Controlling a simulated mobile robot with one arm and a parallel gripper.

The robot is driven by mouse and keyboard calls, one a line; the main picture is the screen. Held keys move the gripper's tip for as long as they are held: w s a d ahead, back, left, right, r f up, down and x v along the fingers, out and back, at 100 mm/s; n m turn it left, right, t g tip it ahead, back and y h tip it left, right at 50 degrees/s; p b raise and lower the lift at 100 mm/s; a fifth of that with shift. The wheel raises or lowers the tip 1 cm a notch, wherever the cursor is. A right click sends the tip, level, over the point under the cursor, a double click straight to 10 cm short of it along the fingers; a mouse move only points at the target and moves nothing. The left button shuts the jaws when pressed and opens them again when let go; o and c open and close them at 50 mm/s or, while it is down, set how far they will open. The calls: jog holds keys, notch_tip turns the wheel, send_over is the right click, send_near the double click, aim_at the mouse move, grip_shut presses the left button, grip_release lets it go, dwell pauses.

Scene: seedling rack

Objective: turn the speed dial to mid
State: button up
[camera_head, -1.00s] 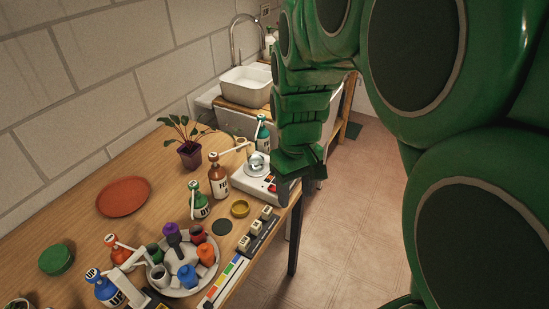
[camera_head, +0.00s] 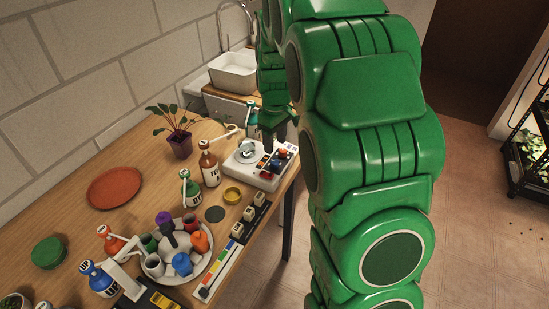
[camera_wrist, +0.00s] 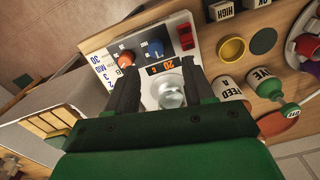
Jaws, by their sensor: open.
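A white stirrer box (camera_head: 240,172) stands near the far right corner of the table, with a round glass vessel (camera_wrist: 170,91) on its plate. In the wrist view its panel shows an orange-red knob (camera_wrist: 126,58), a blue knob (camera_wrist: 155,48), a lit readout (camera_wrist: 158,68) and a red switch (camera_wrist: 186,34). Printed marks including MID and 30 lie near the orange-red knob; which knob is the speed dial is not clear. My gripper (camera_wrist: 161,74) is open and empty above the box, its fingers either side of the readout and vessel, the left one close to the orange-red knob.
A brown bottle (camera_head: 209,168), a green bottle (camera_head: 189,190) and a potted plant (camera_head: 180,146) stand left of the box. A yellow dish (camera_head: 232,195) and labelled blocks (camera_head: 248,213) lie in front. A white sink (camera_head: 240,72) is behind.

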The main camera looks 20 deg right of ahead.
aim_at(274, 161)
jog(key=shift+w+d+f, duration=0.15)
jog(key=shift+w+f, duration=0.3)
jog(key=shift+w, duration=0.15)
jog(key=shift+f, duration=3.75)
jog(key=shift+c, duration=0.5)
grip_shut()
